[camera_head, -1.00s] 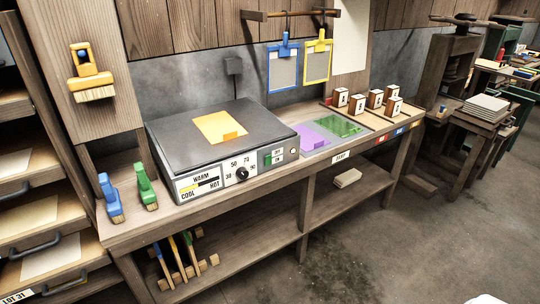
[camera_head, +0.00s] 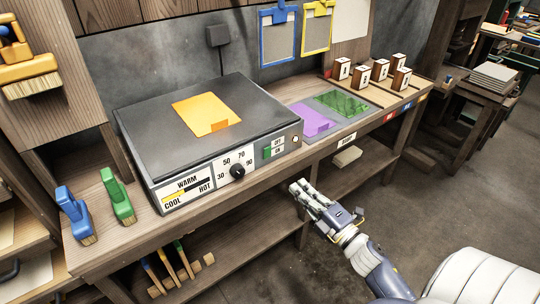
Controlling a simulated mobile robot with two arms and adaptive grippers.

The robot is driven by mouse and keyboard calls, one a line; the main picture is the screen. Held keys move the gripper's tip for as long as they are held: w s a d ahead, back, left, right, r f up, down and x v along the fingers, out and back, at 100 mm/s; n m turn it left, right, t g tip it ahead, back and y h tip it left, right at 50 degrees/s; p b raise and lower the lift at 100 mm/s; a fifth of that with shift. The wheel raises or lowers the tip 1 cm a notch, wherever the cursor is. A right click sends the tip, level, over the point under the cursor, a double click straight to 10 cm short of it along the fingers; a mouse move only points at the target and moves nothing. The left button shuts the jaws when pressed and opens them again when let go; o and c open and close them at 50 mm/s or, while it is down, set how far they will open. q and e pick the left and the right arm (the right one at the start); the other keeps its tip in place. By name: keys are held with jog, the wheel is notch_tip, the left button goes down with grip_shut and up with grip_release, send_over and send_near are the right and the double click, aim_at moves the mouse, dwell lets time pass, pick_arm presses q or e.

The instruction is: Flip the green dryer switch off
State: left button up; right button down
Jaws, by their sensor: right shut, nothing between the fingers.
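The dryer (camera_head: 195,120) is a dark flat-topped box on the workbench, with an orange sheet on its top. Its front panel carries a warm/cool/hot scale, a black knob (camera_head: 237,170) and the green switch (camera_head: 267,152) beside small OFF and ON labels. The switch's exact position is too small to tell. My right gripper (camera_head: 296,187) is shut and empty. It is in front of the bench edge, below and to the right of the switch, apart from it. My left gripper is not in view.
Blue (camera_head: 74,214) and green (camera_head: 117,195) brushes stand left of the dryer. Purple (camera_head: 309,119) and green (camera_head: 343,103) sheets lie to its right, with several small numbered blocks behind. Clipboards hang above. Open floor lies in front of the bench.

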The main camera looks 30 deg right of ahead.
aim_at(265, 151)
jog(key=w, duration=0.4)
jog(key=w+r, duration=0.1)
jog(key=w, duration=0.3)
jog(key=w+a, duration=0.1)
jog(key=w, duration=0.4)
jog(key=shift+r, duration=0.25)
jog(key=shift+w, duration=0.5)
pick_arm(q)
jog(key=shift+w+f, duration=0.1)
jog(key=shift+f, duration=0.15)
pick_arm(e)
jog(key=shift+w+r, duration=0.25)
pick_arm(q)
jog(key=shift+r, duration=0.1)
